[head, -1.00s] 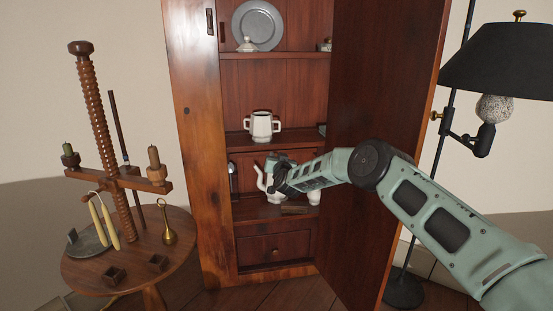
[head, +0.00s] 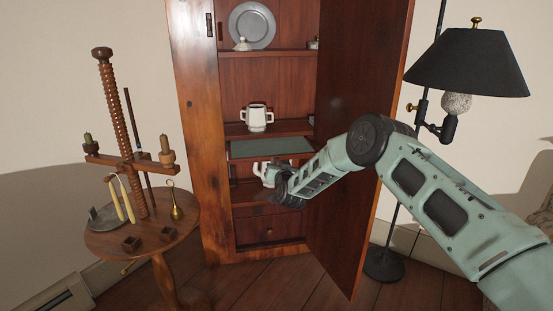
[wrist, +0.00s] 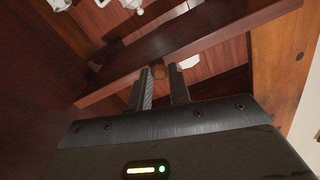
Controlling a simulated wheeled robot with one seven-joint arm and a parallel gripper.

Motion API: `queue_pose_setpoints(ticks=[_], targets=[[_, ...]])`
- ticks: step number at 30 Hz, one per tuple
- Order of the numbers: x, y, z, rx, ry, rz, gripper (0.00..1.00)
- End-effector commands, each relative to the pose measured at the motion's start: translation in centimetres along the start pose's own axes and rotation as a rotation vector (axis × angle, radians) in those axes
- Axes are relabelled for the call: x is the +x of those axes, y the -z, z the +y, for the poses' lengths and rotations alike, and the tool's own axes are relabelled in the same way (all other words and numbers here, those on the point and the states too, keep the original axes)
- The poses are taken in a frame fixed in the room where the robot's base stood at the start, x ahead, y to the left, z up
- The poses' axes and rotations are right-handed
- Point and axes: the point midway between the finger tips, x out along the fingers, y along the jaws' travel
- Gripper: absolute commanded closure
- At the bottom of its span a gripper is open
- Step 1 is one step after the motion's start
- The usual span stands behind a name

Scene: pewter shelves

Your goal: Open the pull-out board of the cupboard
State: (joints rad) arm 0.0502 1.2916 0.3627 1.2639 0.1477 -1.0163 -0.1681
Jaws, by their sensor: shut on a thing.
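The tall reddish-brown cupboard (head: 188,130) stands with its door (head: 355,120) swung open at the right. Its pull-out board (head: 270,148), with a dark green top, shows below the shelf with the white two-handled cup (head: 257,118) and stands partly out. My gripper (head: 277,178) is in front of the cupboard's lower opening, just below the board in the picture; its fingertips are hard to make out there. In the wrist view, my gripper (wrist: 160,82) is shut on a small round brown knob (wrist: 158,70) in front of a long wooden rail (wrist: 200,42).
A white pot (head: 262,170) stands behind my gripper, partly hidden. A drawer (head: 255,232) is below. A round table (head: 150,240) with a candle stand (head: 108,90) is at the left, a black-shaded lamp (head: 470,65) at the right. The floor in front is clear.

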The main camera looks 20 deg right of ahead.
Motion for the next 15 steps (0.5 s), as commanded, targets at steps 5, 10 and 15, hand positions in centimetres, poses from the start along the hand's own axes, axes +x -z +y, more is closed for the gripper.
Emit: queue_pose_setpoints(ticks=[5,10,15], targets=[[-0.39,0.08,0.01,0.000,0.000,0.001,1.00],[-0.40,0.05,0.02,0.000,0.000,0.002,1.00],[-0.39,0.07,0.03,0.001,0.000,0.002,0.70]])
